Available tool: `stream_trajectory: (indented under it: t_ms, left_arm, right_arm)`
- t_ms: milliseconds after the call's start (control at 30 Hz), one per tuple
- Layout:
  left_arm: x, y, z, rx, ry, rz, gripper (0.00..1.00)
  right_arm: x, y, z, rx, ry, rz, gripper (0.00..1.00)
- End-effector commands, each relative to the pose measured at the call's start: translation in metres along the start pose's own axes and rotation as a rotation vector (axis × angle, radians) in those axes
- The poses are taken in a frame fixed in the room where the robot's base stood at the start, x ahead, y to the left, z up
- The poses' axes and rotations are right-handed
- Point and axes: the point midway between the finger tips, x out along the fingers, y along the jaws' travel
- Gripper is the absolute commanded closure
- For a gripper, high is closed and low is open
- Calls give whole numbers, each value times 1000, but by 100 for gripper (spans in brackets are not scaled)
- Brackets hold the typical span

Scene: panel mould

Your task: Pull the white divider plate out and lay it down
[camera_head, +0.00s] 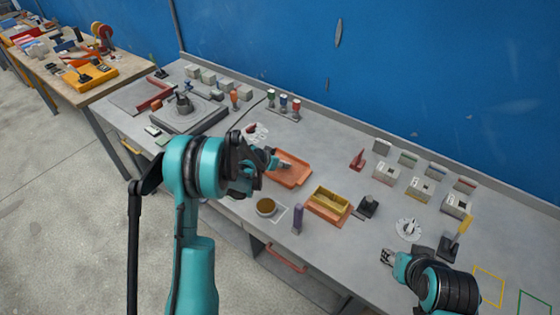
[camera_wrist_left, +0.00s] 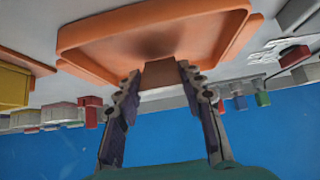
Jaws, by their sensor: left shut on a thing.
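My left gripper (camera_head: 283,164) is over the orange tray (camera_head: 302,182), its fingers pointing into it. In the left wrist view its two fingers (camera_wrist_left: 158,75) are a short way apart, closed on a small flat plate (camera_wrist_left: 160,78). The plate looks brownish there, in shade against the tray (camera_wrist_left: 85,40). It seems to be the white divider plate, and it is low at the tray; I cannot tell if it touches the floor. The yellow mould (camera_head: 333,200) stands on an orange base to the right. My right gripper (camera_head: 387,257) is near the table's front edge, holding nothing visible.
A dark block (camera_head: 368,206) is right of the mould. Several grey blocks line the back right. Bare table lies between the mould and my right gripper.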

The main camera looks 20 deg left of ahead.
Motion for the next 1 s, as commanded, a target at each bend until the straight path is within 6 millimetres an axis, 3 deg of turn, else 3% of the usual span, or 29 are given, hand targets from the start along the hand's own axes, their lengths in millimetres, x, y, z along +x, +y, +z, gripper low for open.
stream_trajectory:
  t_ms: [433, 467, 533, 867, 1000]
  left_arm:
    - [0, 0, 0, 0, 0, 0, 100]
    - [0, 0, 0, 0, 0, 0, 56]
    - [0, 0, 0, 0, 0, 0, 38]
    - [-1, 0, 0, 0, 0, 0, 37]
    - [-15, 0, 0, -1, 0, -1, 37]
  right_arm:
    - [0, 0, 0, 0, 0, 0, 60]
    - [0, 0, 0, 0, 0, 0, 60]
    - [0, 0, 0, 0, 0, 0, 60]
    - [0, 0, 0, 0, 0, 0, 60]
    - [0, 0, 0, 0, 0, 0, 60]
